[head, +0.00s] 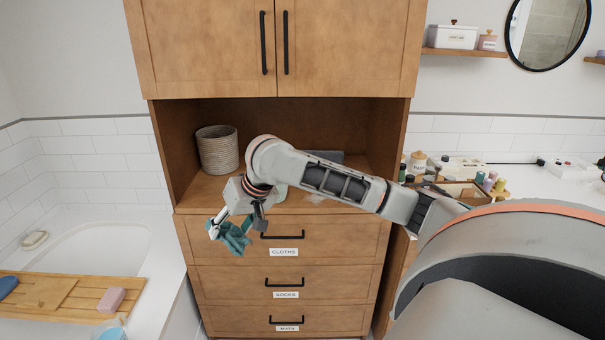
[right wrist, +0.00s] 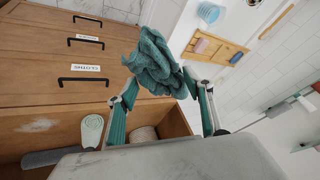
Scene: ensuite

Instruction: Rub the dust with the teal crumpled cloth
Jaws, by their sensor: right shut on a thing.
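The teal crumpled cloth (head: 236,239) hangs from my right gripper (head: 222,226), in front of the cabinet and left of the top drawer's handle. In the right wrist view the cloth (right wrist: 157,62) is bunched between the tips of the two fingers, and my right gripper (right wrist: 165,90) is shut on it. The dust (head: 316,197) is a pale patch on the wooden niche shelf, partly behind my right arm. It also shows in the right wrist view as a whitish smear (right wrist: 38,125). The cloth is apart from the dust. My left gripper is not in view.
The niche holds a woven basket (head: 217,150) at left, a grey item (head: 325,156) at the back and a pale green item (right wrist: 91,130) near the dust. Labelled drawers (head: 284,252) below are shut. A bathtub with a wooden tray (head: 70,292) stands left.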

